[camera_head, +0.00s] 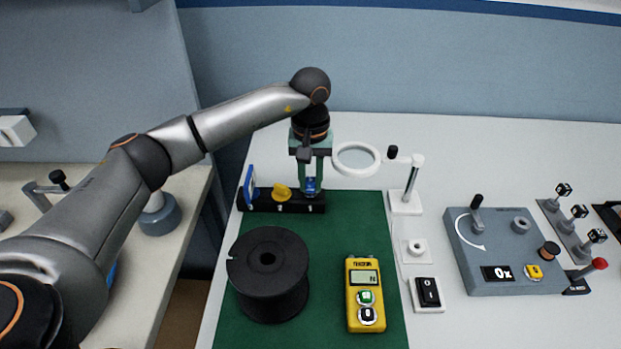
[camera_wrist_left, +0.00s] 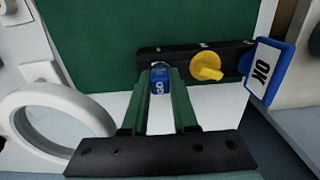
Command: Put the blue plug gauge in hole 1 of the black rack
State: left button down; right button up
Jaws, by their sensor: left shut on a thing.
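The black rack (camera_head: 262,203) lies at the far edge of the green mat and also shows in the wrist view (camera_wrist_left: 229,54). A yellow plug gauge (camera_head: 281,191) stands in its middle; it shows in the wrist view too (camera_wrist_left: 206,67). My left gripper (camera_head: 311,188) points down over the rack's right end, shut on the blue plug gauge (camera_head: 311,184). In the wrist view the blue gauge (camera_wrist_left: 158,87), with white lettering, sits between the green fingertips. I cannot tell whether its lower end is inside the rack's hole. Hole numbers are unreadable. My right gripper is out of view.
A blue-framed OK sign (camera_head: 250,187) stands at the rack's left end. A ring magnifier (camera_head: 356,159) on a stand is close right of my gripper. A black spool (camera_head: 268,275) and a yellow meter (camera_head: 365,294) are on the mat (camera_head: 327,235).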

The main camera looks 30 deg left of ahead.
pick_arm(q)
jog(key=shift+f, duration=0.4)
jog(key=shift+s+f, duration=0.1)
jog(key=shift+f, duration=0.05)
jog(key=c, duration=0.6)
grip_release()
notch_tip(320, 180, up, 13)
jog(key=b, duration=0.1)
jog(key=shift+f+b, duration=0.2)
jog(key=shift+b, duration=0.1)
